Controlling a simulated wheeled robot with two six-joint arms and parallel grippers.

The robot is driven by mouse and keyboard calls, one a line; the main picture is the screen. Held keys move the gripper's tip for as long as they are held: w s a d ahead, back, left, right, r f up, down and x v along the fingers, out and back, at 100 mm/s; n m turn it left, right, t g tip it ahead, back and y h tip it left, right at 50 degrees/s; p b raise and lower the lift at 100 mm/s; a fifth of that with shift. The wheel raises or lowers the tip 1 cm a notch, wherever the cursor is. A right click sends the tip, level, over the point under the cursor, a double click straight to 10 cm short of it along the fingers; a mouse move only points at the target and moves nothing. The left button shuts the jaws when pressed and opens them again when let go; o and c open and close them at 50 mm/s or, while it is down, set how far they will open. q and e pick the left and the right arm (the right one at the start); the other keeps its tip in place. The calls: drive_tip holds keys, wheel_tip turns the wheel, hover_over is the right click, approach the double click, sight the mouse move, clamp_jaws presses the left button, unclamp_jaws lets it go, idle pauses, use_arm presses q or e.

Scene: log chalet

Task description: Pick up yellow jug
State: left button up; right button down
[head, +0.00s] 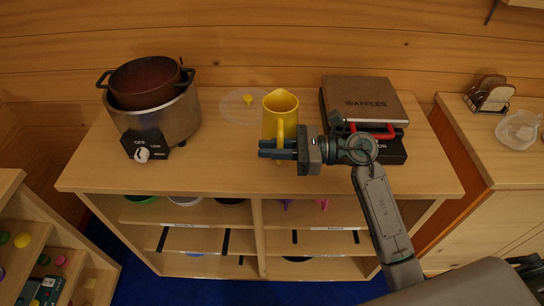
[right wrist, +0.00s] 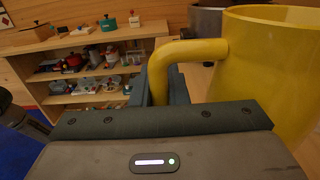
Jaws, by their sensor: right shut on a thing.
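The yellow jug (head: 280,113) stands upright on the wooden cabinet top, between the metal cooker and the waffle maker. My right gripper (head: 278,149) reaches in from the right at the jug's front, where its handle is. In the right wrist view the jug (right wrist: 270,65) fills the right side, and its handle comes down between the jaws of my right gripper (right wrist: 172,92). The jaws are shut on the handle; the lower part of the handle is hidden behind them. I cannot tell whether the jug's base touches the top. My left gripper is not in view.
A metal cooker (head: 160,122) with a brown pot (head: 145,82) stands left of the jug. The waffle maker (head: 362,98) sits close on the right. The cabinet top (head: 225,170) is clear in front.

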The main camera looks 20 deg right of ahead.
use_arm(q)
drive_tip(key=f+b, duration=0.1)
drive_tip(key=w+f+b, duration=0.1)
drive_tip(key=b, duration=0.1)
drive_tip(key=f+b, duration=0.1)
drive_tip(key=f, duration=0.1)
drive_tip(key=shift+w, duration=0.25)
use_arm(e)
drive_tip(key=s+d+r, duration=0.1)
drive_tip(key=s, duration=1.5)
drive_tip(key=shift+r, duration=0.35)
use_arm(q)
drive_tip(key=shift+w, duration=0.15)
